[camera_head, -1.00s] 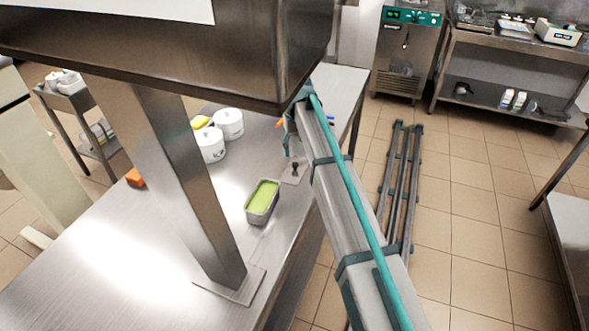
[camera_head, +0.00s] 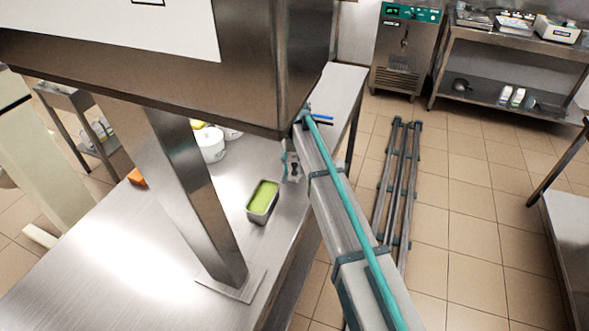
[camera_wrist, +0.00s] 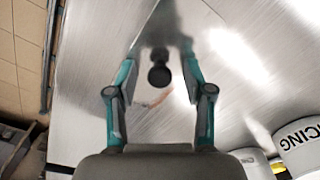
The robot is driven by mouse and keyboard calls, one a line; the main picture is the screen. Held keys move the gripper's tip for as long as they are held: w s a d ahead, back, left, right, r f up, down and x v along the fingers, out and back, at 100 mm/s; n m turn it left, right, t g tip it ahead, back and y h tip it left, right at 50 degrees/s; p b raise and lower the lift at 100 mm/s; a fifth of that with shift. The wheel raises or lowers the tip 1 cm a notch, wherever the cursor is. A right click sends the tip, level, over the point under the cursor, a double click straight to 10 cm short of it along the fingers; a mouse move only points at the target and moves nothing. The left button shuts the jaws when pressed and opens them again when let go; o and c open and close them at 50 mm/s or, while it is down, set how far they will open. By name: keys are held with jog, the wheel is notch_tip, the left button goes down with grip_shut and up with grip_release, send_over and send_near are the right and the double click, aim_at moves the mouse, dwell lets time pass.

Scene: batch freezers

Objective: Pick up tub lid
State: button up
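The tub lid's dark round knob (camera_wrist: 159,76) stands up between my fingers in the wrist view. The lid's steel plate blends into the shiny table, so its edges are hard to make out. My gripper (camera_wrist: 160,52) is open, with one teal finger on each side of the knob and a gap on both sides. In the head view my gripper (camera_head: 290,163) is low over the table, partly covering the lid. A steel tub (camera_head: 261,212) with green contents stands uncovered, nearer the camera than the gripper.
White round tubs (camera_head: 210,146) stand left of the gripper, partly behind a steel post (camera_head: 197,200). One lettered tub (camera_wrist: 300,145) shows at the lower right of the wrist view. An orange item (camera_head: 136,177) lies farther left. The near left tabletop is clear.

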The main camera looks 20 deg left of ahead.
grip_shut()
